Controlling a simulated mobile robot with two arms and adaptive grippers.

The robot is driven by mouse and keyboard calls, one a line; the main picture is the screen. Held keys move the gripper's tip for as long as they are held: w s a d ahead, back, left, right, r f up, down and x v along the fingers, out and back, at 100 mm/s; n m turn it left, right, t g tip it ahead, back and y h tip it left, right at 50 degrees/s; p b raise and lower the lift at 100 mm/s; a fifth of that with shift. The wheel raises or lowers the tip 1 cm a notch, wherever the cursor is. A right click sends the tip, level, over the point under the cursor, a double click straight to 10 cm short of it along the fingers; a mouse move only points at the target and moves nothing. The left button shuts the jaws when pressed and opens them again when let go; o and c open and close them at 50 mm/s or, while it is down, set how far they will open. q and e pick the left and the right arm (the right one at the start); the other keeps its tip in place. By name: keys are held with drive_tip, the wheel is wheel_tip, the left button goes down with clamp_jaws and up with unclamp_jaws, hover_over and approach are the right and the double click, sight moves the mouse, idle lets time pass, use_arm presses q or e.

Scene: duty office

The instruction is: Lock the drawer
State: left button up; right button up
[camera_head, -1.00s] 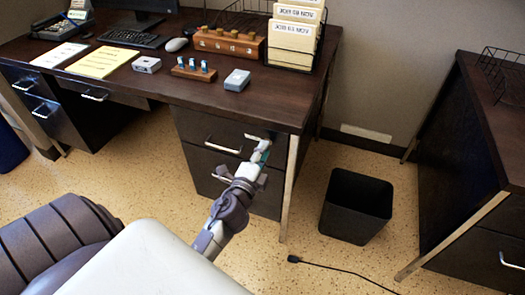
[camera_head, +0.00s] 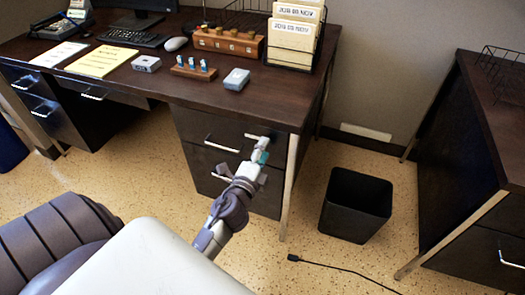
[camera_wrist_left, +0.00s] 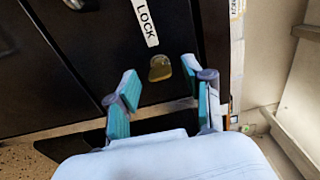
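The desk's upper right drawer (camera_head: 192,124) looks closed, with a bar handle (camera_head: 222,146). In the left wrist view, a white label reading LOCK (camera_wrist_left: 146,22) is on a dark front. Just below it is a brass key (camera_wrist_left: 159,68), apparently at the lock. My left gripper (camera_head: 261,147) is in front of the drawer's upper right corner. In the left wrist view its teal-padded fingers (camera_wrist_left: 159,72) are apart, one on each side of the key, with gaps showing. The lock is hard to make out behind the gripper in the head view. My right gripper is not in view.
A lower drawer (camera_head: 205,168) is under the upper one. The metal desk leg (camera_head: 289,190) stands just right of the gripper. A black bin (camera_head: 356,204) is on the floor further right, with a cable (camera_head: 340,268) nearby. The desktop (camera_head: 270,103) holds several small items.

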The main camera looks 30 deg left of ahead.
use_arm(q)
drive_tip(key=v, duration=0.7)
drive_tip(key=shift+s, duration=0.3)
idle(0.3)
